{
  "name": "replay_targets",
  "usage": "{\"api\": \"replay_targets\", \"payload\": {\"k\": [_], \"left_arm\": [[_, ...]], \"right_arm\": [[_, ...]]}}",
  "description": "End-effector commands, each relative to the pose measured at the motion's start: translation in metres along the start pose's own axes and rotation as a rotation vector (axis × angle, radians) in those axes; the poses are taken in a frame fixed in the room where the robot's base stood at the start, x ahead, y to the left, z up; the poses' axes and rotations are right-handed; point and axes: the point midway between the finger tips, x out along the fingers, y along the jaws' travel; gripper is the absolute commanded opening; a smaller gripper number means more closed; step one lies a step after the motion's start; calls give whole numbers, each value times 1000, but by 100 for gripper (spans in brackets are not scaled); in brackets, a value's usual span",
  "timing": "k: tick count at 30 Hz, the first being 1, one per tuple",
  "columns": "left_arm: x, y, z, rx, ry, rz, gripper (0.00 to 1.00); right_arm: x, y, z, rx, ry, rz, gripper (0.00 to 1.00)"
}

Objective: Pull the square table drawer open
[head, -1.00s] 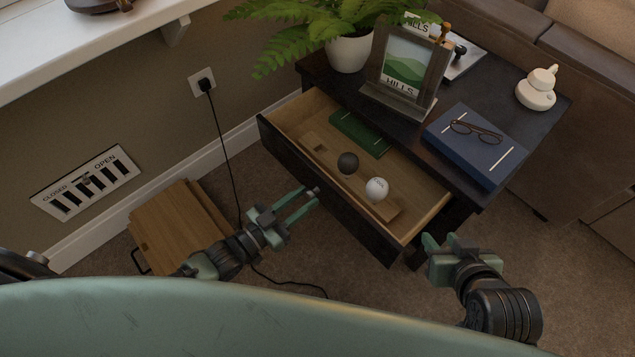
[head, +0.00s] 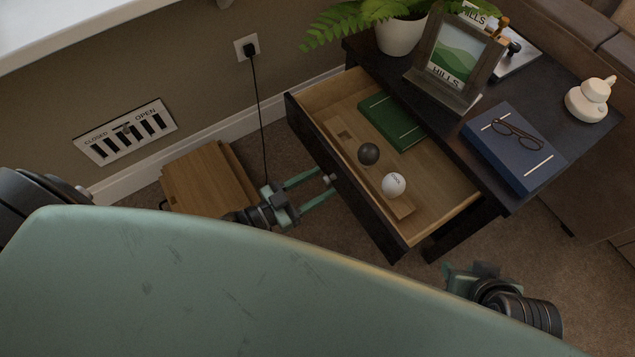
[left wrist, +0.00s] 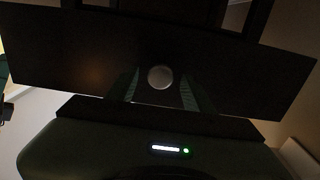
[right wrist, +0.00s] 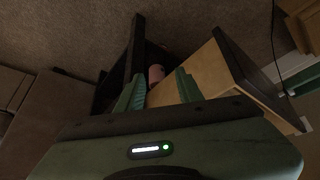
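The dark square table (head: 580,145) stands at the right in the head view. Its drawer (head: 440,213) is pulled well out, showing a pale wooden inside. My left gripper (head: 327,182) is at the drawer front, its fingers on either side of the round knob. In the left wrist view the knob (left wrist: 160,77) sits between the fingers with visible gaps on both sides. My right gripper (right wrist: 157,85) is open near the drawer's side. In the head view it is partly hidden behind my body.
In the drawer lie a green book (head: 392,122), a dark ball (head: 369,154) and a white ball (head: 394,185). On the table stand a potted fern (head: 400,36), a picture frame (head: 452,60), a blue book (head: 515,150) with glasses, and a white ornament (head: 588,103). A wooden box (head: 205,180) lies left.

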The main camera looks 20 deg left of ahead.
Motion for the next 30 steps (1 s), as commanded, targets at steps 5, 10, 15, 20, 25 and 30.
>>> {"api": "replay_targets", "payload": {"k": [5,10,15,20,25,30], "left_arm": [[0,0,0,0,0,0,52],[-11,0,0,0,-2,-1,52],[-40,0,0,-1,-5,-1,52],[-65,0,0,0,-3,-1,52],[-77,0,0,0,-1,0,52],[-78,0,0,0,0,0,52]], "right_arm": [[0,0,0,0,1,0,36],[-2,0,5,0,-26,0,36],[-10,3,32,4,-140,5,36],[-14,4,41,6,-185,7,36],[-15,4,40,6,-183,7,36],[-15,4,40,6,-182,7,36]]}}
